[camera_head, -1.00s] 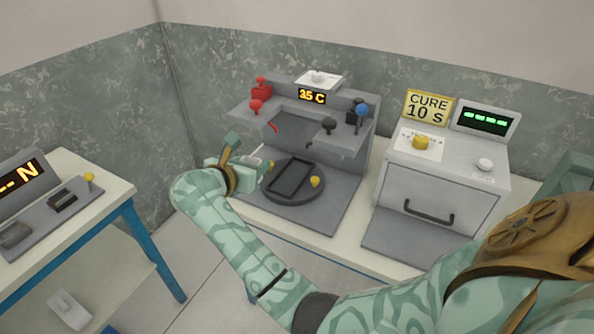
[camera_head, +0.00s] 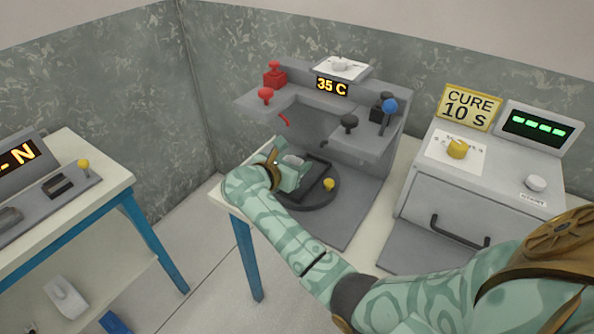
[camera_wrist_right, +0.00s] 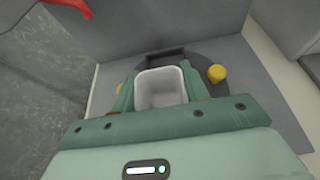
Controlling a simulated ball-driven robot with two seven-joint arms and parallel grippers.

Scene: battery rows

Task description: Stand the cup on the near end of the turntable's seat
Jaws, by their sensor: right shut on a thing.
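The cup (camera_wrist_right: 160,92) is a small pale, open-topped, rounded square vessel; it also shows in the head view (camera_head: 293,159). My right gripper (camera_head: 291,174) is shut on it, with a finger on either side in the wrist view. The cup looks upright, over or on the left, near part of the turntable (camera_head: 331,193). The turntable is a dark disc with yellow knobs. Its seat (camera_head: 327,168) is a dark rectangular frame, partly hidden by the gripper and cup. I cannot tell whether the cup's base touches the seat. My left gripper is not in view.
Behind the turntable stands a grey press-like station (camera_head: 360,132) with red levers (camera_head: 266,95), a blue knob (camera_head: 390,106) and a "35 C" display. A grey cure oven (camera_head: 470,190) stands to the right. A second table (camera_head: 110,185) is at the left, across a gap.

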